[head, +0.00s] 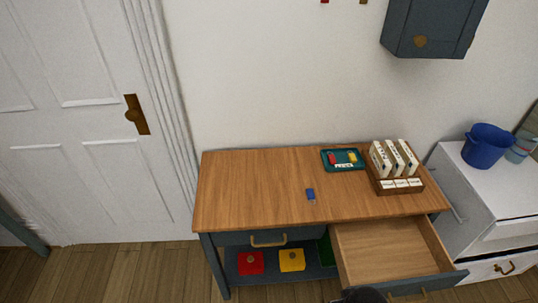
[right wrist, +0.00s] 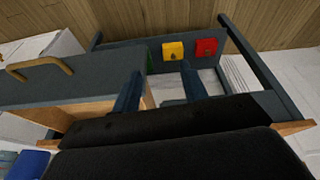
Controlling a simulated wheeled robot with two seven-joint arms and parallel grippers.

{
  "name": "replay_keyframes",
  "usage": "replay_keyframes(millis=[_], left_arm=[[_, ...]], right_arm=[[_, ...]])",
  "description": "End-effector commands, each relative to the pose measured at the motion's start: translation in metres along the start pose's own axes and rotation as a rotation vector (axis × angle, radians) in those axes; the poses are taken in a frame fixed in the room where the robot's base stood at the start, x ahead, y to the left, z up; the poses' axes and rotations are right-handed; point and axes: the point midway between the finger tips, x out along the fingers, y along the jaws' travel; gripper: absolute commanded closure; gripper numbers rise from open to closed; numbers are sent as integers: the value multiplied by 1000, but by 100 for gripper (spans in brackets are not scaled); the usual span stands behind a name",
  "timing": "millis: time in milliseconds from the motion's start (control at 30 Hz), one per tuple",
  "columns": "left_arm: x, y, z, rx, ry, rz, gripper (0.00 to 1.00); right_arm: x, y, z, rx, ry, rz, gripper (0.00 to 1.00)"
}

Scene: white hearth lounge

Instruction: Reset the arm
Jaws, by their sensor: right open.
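My right gripper (right wrist: 161,80) shows in the right wrist view with its two fingers apart and nothing between them. It is close to the open drawer (head: 384,251) of the wooden-topped table (head: 255,185). The drawer front (right wrist: 85,82) is to the left of the fingers in the wrist view. In the head view only a dark piece of my right arm shows at the bottom edge, by the drawer front. The drawer looks empty. My left gripper is in neither view.
A blue item (head: 310,195), a green tray (head: 328,166) and a wooden rack (head: 397,188) are on the tabletop. Red (head: 250,263) and yellow (head: 291,260) blocks are on the lower shelf. A white cabinet (head: 478,195) with a blue bucket (head: 487,147) stands right.

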Motion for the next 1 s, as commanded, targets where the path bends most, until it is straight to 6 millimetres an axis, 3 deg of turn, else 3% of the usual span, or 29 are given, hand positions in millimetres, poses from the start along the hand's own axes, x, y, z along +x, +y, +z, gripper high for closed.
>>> replay_keyframes(millis=[267,367,467,600,800,1000], left_arm=[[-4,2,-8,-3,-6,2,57],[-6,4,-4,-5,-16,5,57],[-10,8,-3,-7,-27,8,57],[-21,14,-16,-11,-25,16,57],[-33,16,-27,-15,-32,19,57],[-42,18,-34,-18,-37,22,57]], right_arm=[[78,-6,13,-2,-26,-9,57],[118,-9,22,-3,-37,-13,57],[170,-14,39,-5,-54,-19,57],[248,-21,73,-7,-78,-26,57],[346,-32,136,-11,-110,-37,57],[400,-39,186,-14,-130,-43,57]])
